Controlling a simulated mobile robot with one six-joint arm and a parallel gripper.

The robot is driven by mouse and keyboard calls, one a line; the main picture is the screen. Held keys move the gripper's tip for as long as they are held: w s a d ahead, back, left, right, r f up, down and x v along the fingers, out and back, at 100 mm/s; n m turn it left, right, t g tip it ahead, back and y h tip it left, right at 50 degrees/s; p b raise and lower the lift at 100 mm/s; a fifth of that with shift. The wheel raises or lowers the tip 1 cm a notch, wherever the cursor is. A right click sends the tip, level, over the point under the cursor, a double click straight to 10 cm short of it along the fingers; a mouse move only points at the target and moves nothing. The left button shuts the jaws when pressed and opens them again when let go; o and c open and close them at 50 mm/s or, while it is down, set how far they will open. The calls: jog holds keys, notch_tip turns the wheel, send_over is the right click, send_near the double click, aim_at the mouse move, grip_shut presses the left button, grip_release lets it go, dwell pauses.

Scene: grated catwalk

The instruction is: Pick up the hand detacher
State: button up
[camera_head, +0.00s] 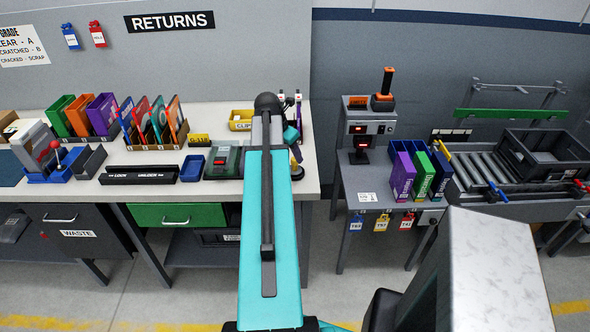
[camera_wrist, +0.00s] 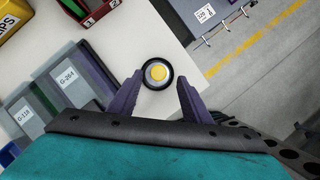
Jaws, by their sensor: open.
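The likely hand detacher is a small round black disc with a grey ring and a yellow centre (camera_wrist: 158,73). It is on the pale worktop near its edge in the wrist view. My gripper (camera_wrist: 157,78) is open, its two purple fingers spread, with the disc in line between the fingertips. Nothing is held. I cannot tell the height of the fingers above the disc. In the head view my teal arm hides most of the gripper, and a small dark item (camera_head: 296,171) at the worktop's right end may be the same disc.
Grey-green cases labelled G-264 (camera_wrist: 68,76) and G-118 (camera_wrist: 24,115) lie left of my gripper. A yellow bin (camera_head: 240,119) stands at the back of the worktop (camera_head: 225,110). A gap separates it from a grey stand (camera_head: 368,180) on the right.

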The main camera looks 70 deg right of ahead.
aim_at(294, 159)
jog(key=shift+f, duration=0.1)
jog(key=shift+p+x, duration=0.8)
jog(key=shift+x, duration=0.35)
jog(key=shift+p+x, duration=0.4)
jog(key=shift+x, duration=0.95)
jog(key=shift+w+d, duration=0.1)
grip_shut()
